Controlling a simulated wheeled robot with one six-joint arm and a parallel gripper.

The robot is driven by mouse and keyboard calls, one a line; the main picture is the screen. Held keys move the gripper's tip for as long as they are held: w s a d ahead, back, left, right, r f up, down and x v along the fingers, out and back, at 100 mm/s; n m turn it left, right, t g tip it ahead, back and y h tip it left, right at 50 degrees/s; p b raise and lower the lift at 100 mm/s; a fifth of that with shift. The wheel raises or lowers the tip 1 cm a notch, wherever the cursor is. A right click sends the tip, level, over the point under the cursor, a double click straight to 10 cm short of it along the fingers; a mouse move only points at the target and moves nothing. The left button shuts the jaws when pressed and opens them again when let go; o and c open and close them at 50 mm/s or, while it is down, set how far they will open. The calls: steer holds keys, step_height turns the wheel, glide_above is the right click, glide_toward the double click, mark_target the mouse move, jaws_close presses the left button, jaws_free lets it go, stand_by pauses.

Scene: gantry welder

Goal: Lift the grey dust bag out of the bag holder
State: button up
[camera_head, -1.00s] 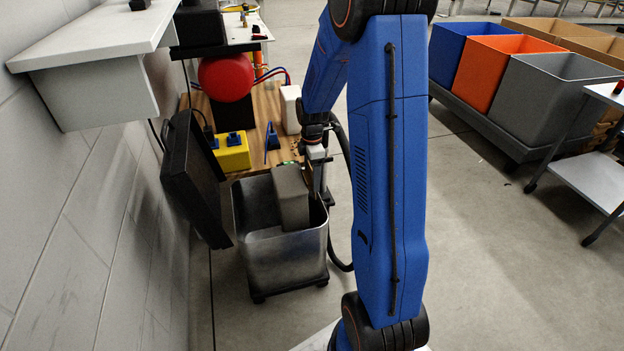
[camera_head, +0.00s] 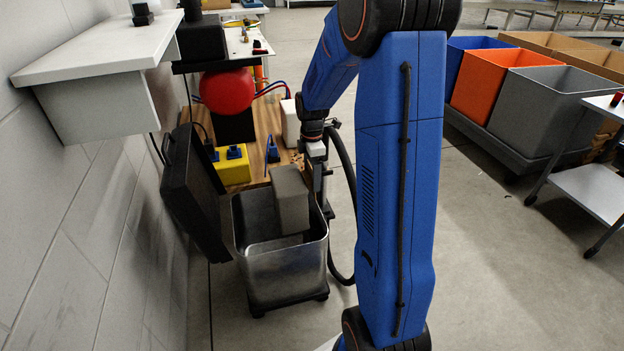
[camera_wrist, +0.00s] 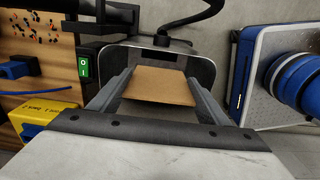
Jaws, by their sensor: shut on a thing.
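The grey dust bag (camera_head: 291,200) is a boxy bag, upright at the mouth of the metal bag holder (camera_head: 283,275). Its top stands above the rim. Its lower edge shows within the outline of the opening, and I cannot tell whether it clears the rim. My gripper (camera_head: 318,182) is at the bag's right side, shut on it. In the wrist view, a tan card-like panel (camera_wrist: 160,86), seemingly part of the bag, sits between the fingers, with the holder's rim (camera_wrist: 205,68) around it. The fingertips are partly hidden in the head view.
A dark lid-like panel (camera_head: 190,180) stands left of the holder, near the wall. Behind are a wooden board (camera_head: 262,118), a yellow box (camera_head: 233,168) and a red ball (camera_head: 227,92). A hose (camera_head: 346,165) hangs close on the right. Open floor lies beyond, before the coloured bins (camera_head: 490,88).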

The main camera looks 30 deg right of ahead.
steer(key=shift+r, duration=3.9)
steer(key=shift+s, duration=0.1)
